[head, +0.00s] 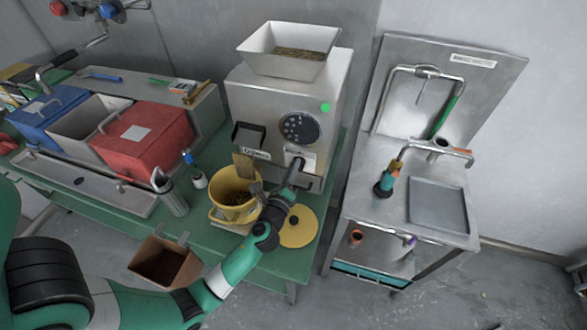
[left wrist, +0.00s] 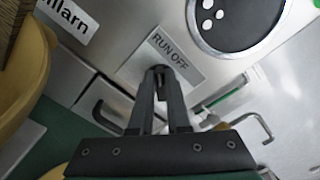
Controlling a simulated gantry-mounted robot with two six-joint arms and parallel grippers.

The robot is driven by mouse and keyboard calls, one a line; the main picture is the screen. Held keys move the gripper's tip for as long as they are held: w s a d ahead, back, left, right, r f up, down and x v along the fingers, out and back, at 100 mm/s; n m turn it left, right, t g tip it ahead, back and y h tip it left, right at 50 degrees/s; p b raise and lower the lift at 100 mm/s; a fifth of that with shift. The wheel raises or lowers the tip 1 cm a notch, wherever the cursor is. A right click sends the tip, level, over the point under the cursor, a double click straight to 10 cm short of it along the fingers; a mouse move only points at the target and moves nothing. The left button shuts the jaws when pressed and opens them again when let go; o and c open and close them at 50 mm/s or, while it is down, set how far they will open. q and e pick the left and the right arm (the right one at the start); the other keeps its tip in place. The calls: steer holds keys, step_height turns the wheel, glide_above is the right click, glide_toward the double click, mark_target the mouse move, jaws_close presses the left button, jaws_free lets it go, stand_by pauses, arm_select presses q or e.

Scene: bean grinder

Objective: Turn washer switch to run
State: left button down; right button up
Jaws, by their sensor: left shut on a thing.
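The grey grinder (head: 245,92) stands on the green table, with a round dark dial on its front. Below the dial is a small switch plate reading "RUN OFF", which shows in the left wrist view (left wrist: 186,58). My left gripper (head: 297,166) reaches up to this plate. In the left wrist view its two fingers (left wrist: 160,74) converge at the plate's lower edge, shut on a small dark switch (left wrist: 158,69) mostly hidden between the tips. I cannot tell which way the switch points. My right gripper is not in view.
A yellow bucket (head: 228,184) stands left of my left gripper, close to the arm. A yellow lid (head: 299,228) lies right of it. Red (head: 150,145) and blue (head: 40,115) bins sit at left. A steel sink unit (head: 400,206) stands at right.

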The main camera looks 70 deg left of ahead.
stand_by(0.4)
arm_select(q)
steer(key=c, duration=0.9)
jaws_free()
steer(key=v, duration=1.1)
steer(key=shift+s+d, duration=0.2)
steer(key=shift+s, duration=0.05)
